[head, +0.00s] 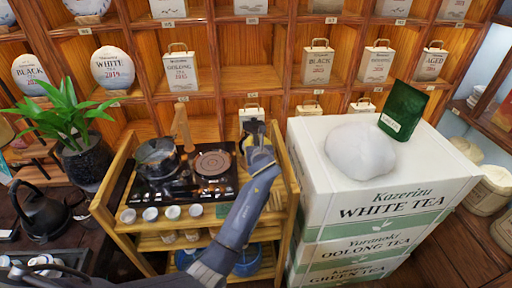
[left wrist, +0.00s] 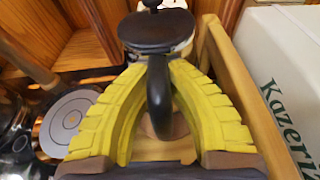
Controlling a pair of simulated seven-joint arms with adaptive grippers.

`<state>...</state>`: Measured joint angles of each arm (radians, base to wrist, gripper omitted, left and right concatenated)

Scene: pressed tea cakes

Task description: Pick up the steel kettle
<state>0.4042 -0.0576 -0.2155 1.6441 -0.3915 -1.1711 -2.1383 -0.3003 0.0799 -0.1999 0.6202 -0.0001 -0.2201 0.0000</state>
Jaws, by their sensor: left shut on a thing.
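My left gripper (head: 251,143) reaches over the right side of the wooden tea cart. In the left wrist view its yellow fingers (left wrist: 163,75) are closed around a dark curved handle (left wrist: 159,95). A dark round lid with a knob (left wrist: 155,28) shows just beyond the handle. This held thing looks like the steel kettle; its body is mostly hidden by the fingers and by my arm in the head view. I cannot tell whether it is lifted. My right gripper is not in view.
The cart (head: 118,235) holds a black hob (head: 178,190) with a dark pot (head: 156,153) and several small cups. Stacked white tea boxes (head: 400,195) stand close on the right. A black kettle (head: 42,215) and a plant (head: 70,115) are at left. Shelves (head: 215,80) rise behind.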

